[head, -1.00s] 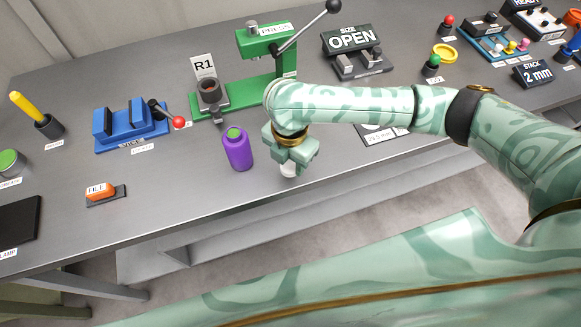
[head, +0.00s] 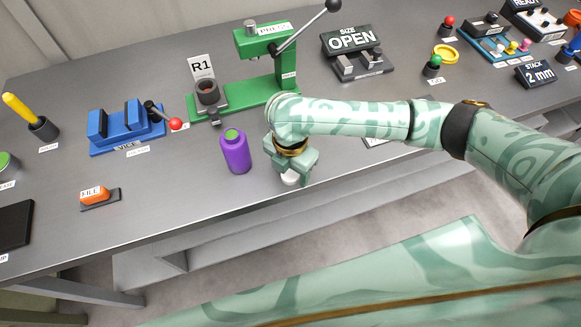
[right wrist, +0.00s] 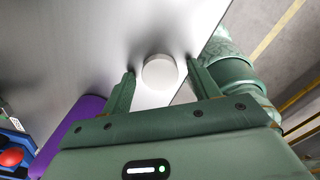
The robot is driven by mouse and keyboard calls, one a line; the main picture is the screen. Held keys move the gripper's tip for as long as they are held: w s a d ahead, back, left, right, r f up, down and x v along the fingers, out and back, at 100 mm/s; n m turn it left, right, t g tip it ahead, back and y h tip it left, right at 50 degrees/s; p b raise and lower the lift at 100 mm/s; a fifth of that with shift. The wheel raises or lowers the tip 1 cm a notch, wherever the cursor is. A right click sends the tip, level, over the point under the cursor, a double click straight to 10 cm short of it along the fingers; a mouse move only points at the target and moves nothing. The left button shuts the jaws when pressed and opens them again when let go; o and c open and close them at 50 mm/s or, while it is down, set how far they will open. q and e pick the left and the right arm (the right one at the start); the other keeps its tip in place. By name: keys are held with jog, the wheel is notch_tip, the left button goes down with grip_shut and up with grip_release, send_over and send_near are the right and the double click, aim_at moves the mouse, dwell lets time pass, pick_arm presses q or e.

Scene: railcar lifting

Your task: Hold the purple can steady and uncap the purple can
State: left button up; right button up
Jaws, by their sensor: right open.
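The purple can (head: 235,152) stands upright on the grey bench in the head view. Its top shows a green round area (head: 232,134), and no cap sits on it. My right gripper (head: 291,176) is just right of the can, pointing down near the bench's front edge. It is open. A white round cap (right wrist: 160,73) lies between its fingertips in the right wrist view, with a gap on each side; it also shows under the fingers in the head view (head: 290,179). The can's purple side (right wrist: 72,132) shows at the wrist view's left. My left gripper is not in view.
A blue vise (head: 120,131) with a red-knobbed lever stands behind the can at left. A green press (head: 262,70) stands behind, with the R1 sign. An orange file block (head: 95,196) lies at front left. The bench's front edge (head: 200,216) is close.

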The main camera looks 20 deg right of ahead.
notch_tip(320, 180, up, 12)
jog(key=p, duration=0.5)
jog(key=s+a+f+m+t+y, duration=0.1)
jog(key=s+a+t+y, duration=0.2)
jog(key=a, duration=0.5)
jog(key=m+t+h, duration=0.2)
jog(key=m+t, duration=0.3)
jog(key=m, duration=0.7)
send_near(290, 174)
jog(key=d+r, duration=0.3)
jog(key=r, duration=0.2)
jog(key=s+d+m+g+h, duration=0.1)
jog(key=s+d+m+h, duration=0.5)
jog(key=d, duration=0.8)
jog(key=s+a+f+g+y+b, duration=0.15)
jog(key=s+f, duration=0.25)
jog(key=f, duration=1.2)
jog(key=s+a+f+g+y+b, duration=0.1)
jog(key=s+a+f+g+y, duration=0.15)
jog(key=f, duration=1.25)
jog(key=s+f+m+g+y+b, duration=0.1)
jog(key=s+f+m+g, duration=0.1)
jog(key=s+f, duration=1.3)
jog(key=s, duration=0.4)
jog(key=shift+m, duration=0.3)
